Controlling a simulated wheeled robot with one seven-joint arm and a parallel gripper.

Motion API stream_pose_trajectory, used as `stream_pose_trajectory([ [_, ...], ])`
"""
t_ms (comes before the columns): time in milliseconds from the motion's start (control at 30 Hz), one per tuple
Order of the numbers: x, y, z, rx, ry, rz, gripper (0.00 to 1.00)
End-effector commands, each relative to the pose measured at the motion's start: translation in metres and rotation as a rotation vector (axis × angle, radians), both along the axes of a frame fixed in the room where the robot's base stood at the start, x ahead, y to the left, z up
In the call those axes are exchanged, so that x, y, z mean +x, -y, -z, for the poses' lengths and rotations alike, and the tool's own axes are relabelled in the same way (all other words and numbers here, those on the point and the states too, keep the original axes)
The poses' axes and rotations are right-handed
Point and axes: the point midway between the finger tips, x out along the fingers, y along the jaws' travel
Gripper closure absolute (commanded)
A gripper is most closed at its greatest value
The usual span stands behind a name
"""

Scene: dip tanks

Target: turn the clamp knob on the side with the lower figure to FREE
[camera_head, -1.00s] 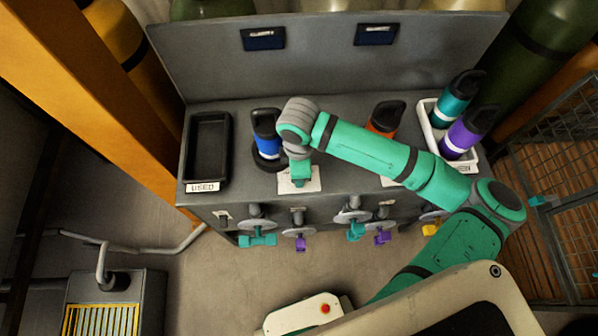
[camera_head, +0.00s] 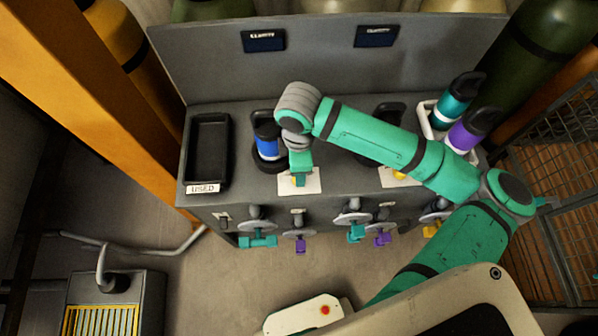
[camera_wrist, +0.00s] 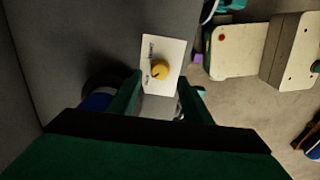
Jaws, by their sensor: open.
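Two dark displays stand on the back panel, the left display (camera_head: 264,40) and the right display (camera_head: 376,36); their figures are too small to read. The left clamp knob (camera_wrist: 160,69) is yellow and sits on a white plate (camera_wrist: 172,55) with small lettering. In the head view this knob (camera_head: 297,181) is partly hidden by my gripper. A second yellow knob (camera_head: 399,175) shows on the right plate, partly behind my arm. My gripper (camera_wrist: 163,88) is open, its fingers on either side of and short of the left knob, with nothing between them.
A blue bottle (camera_head: 267,142) stands left of my gripper. A black tray (camera_head: 209,150) marked USED is at the left. A white tray (camera_head: 428,121) holds teal and purple bottles at the right.

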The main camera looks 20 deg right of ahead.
Motion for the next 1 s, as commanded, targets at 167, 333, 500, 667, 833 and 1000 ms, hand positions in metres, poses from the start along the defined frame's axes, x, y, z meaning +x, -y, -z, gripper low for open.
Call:
stream_pose_trajectory([
  [167,0.000,0.000,-0.033,-0.002,0.003,-0.002,0.55],
  [333,0.000,0.000,-0.053,0.000,0.001,-0.001,0.55],
  [500,0.000,0.000,-0.061,0.000,0.000,-0.002,0.55],
  [667,0.000,0.000,-0.061,0.000,0.000,-0.001,0.55],
  [833,0.000,0.000,-0.061,0.001,0.000,-0.001,0.55],
  [1000,0.000,0.000,-0.061,0.001,0.000,-0.001,0.55],
])
